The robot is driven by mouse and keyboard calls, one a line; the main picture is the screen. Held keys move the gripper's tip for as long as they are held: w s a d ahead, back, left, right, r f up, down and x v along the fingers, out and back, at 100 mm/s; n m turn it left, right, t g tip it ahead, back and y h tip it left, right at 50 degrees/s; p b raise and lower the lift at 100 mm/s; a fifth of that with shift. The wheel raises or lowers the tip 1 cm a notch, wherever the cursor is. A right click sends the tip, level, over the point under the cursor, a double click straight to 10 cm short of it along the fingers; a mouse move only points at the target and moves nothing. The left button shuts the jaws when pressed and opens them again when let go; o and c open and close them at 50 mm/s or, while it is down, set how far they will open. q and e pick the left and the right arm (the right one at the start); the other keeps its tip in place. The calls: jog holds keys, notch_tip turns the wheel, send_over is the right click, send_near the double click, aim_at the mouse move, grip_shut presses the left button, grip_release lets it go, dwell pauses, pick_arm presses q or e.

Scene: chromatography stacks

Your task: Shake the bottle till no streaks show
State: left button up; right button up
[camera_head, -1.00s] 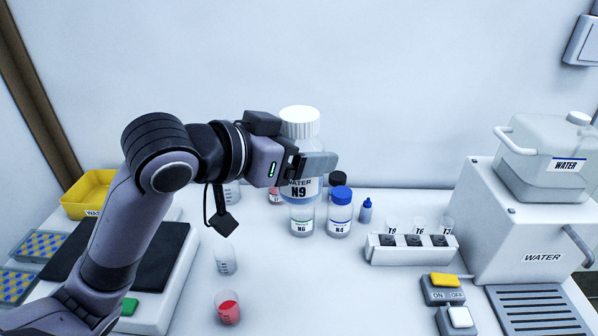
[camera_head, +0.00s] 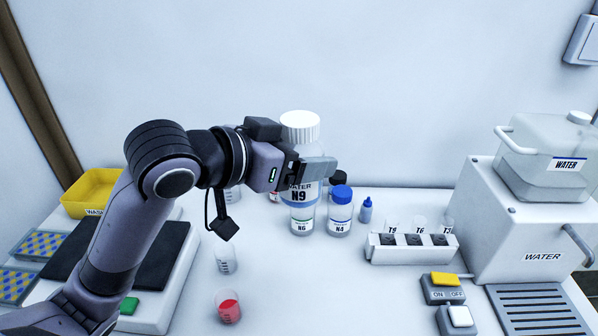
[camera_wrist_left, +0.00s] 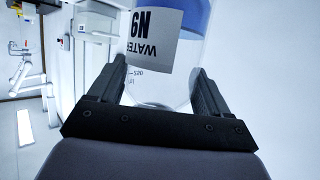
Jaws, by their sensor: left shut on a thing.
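My left gripper (camera_head: 308,168) is shut on a clear bottle with a white cap (camera_head: 300,126) and a label reading WATER N9. The bottle is held upright in the air, in front of the bottles at the back of the bench. In the left wrist view the same bottle (camera_wrist_left: 165,75) sits between both fingers (camera_wrist_left: 155,95), with blue liquid showing beside its label. I cannot make out whether there are streaks in the liquid. My right gripper is not in view.
Bottle N6 (camera_head: 302,220) and blue-capped bottle N4 (camera_head: 340,212) stand just below the held bottle. A small blue dropper bottle (camera_head: 366,210), a vial rack (camera_head: 412,253) and a water machine (camera_head: 520,225) are to the right. A cup of red liquid (camera_head: 228,306) stands in front.

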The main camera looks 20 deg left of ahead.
aim_at(299, 187)
pick_arm(q)
jog(key=shift+r, duration=0.8)
jog(key=shift+s+f, duration=0.1)
jog(key=shift+f, duration=3.65)
jog(key=shift+r, duration=0.15)
